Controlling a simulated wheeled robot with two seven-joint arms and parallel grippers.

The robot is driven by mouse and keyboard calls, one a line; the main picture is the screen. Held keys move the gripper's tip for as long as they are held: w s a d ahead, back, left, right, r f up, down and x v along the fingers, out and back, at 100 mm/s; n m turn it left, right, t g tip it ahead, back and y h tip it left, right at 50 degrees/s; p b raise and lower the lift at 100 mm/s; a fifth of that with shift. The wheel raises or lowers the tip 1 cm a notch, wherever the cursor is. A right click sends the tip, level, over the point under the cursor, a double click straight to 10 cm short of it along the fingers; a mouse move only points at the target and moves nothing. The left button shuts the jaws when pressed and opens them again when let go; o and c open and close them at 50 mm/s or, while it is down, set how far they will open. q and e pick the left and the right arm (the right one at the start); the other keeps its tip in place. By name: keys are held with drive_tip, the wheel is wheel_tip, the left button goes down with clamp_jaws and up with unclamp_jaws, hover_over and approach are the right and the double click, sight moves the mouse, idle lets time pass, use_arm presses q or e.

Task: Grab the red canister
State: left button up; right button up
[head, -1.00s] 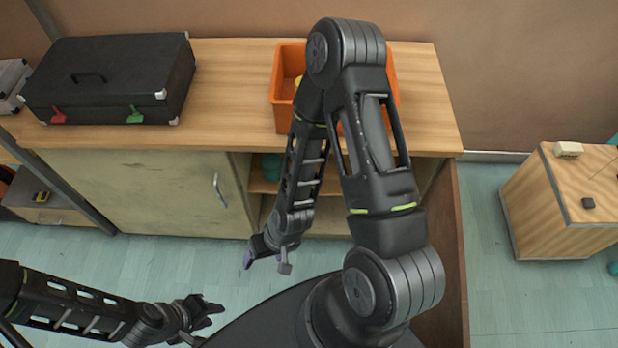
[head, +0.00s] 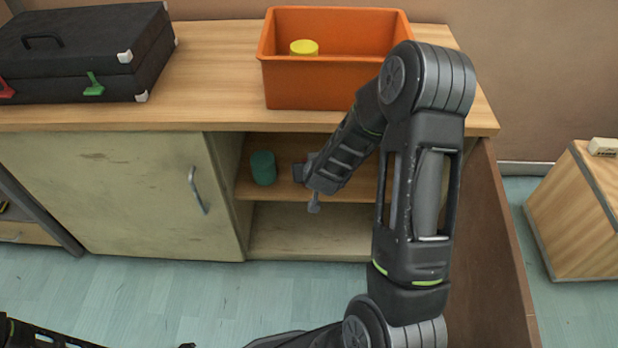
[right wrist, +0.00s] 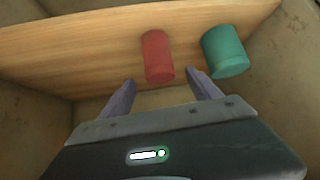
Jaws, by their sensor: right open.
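The red canister (right wrist: 157,57) stands on a wooden shelf in the right wrist view, beside a green canister (right wrist: 225,50). In the head view the red canister does not show; my right arm and gripper cover that part of the shelf. My right gripper (head: 308,182) reaches into the open cabinet, to the right of the green canister (head: 263,168). In the right wrist view the gripper (right wrist: 160,77) is open and empty, its fingers pointing towards the red canister. Of my left arm only a bit shows at the bottom left of the head view; its jaws cannot be made out.
The shelf (head: 247,187) lies inside the cabinet, with a closed door (head: 130,190) on the left and an open brown door (head: 490,240) on the right. On top are an orange bin (head: 330,85) holding something yellow and a black case (head: 75,60). A wooden box (head: 575,215) stands right.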

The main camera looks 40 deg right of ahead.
drive_tip(key=shift+b+x, duration=0.4)
drive_tip(key=shift+x, duration=0.6)
drive_tip(key=shift+w+f, duration=0.15)
drive_tip(key=shift+f, duration=0.1)
drive_tip(key=shift+f, duration=0.1)
drive_tip(key=b+x, duration=0.2)
drive_tip(key=x, duration=0.2)
drive_tip(key=shift+w+d, duration=0.2)
drive_tip(key=shift+w+d+f, duration=0.15)
drive_tip(key=shift+w+f, duration=0.1)
drive_tip(key=shift+w, duration=0.05)
drive_tip(key=shift+c, duration=0.3)
drive_tip(key=c, duration=1.5)
